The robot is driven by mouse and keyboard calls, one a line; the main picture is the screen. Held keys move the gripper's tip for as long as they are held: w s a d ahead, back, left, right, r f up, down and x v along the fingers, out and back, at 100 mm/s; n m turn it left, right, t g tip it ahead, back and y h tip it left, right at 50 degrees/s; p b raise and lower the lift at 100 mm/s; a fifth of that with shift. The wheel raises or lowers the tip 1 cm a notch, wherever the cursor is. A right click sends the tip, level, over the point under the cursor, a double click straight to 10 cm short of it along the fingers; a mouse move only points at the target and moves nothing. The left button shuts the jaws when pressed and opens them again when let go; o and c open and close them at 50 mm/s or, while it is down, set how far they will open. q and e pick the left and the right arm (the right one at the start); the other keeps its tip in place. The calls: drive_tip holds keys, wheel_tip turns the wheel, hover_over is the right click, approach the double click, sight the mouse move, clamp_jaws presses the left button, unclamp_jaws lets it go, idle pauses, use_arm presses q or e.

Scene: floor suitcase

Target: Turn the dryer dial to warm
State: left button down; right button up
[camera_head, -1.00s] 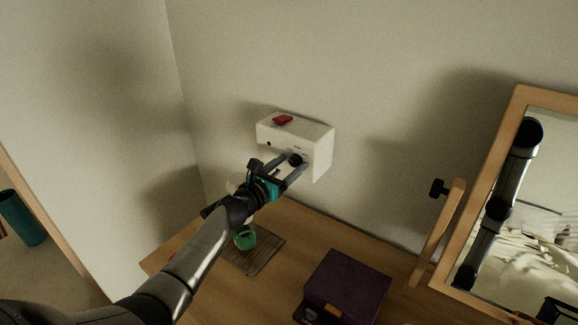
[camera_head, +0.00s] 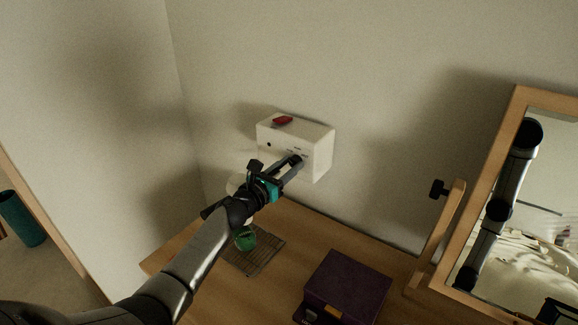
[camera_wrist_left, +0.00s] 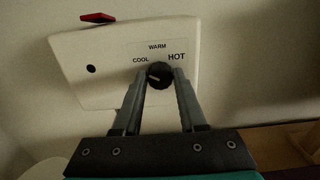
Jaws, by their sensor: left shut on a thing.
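The dryer (camera_head: 318,150) is a white box on the wall, tilted in the left wrist view (camera_wrist_left: 75,55). Its black round dial (camera_wrist_left: 159,75) sits under a label reading COOL, WARM and HOT. A light mark on the dial lies on its left part, toward the COOL side; its exact heading is hard to tell. My left gripper (camera_head: 297,161) is at the dryer's front, its two fingers shut on the dial from either side. In the head view the fingers mostly hide the dial. My right gripper is not in view.
A small red object (camera_head: 283,121) lies on top of the dryer. Below are a wooden tabletop (camera_head: 302,236), a green cup (camera_head: 245,239) on a wire rack (camera_head: 262,258), and a dark purple box (camera_head: 348,284). A wood-framed mirror (camera_head: 513,105) stands at the right.

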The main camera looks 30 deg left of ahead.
use_arm(q)
drive_tip(key=shift+m, duration=0.4)
drive_tip(key=m+b, duration=0.2)
drive_tip(key=m, duration=0.3)
drive_tip(key=shift+d+f+m, duration=0.1)
drive_tip(key=shift+f+m, duration=0.05)
drive_tip(key=shift+m, duration=0.15)
drive_tip(key=m+b, duration=0.2)
drive_tip(key=m, duration=0.3)
drive_tip(key=shift+b, duration=0.35)
drive_tip(key=shift+m, duration=0.3)
drive_tip(key=c, duration=0.5)
unclamp_jaws()
drive_tip(key=shift+s, duration=0.1)
drive_tip(key=shift+s, duration=0.45)
drive_tip(key=s+a, duration=0.2)
drive_tip(key=s, duration=1.2)
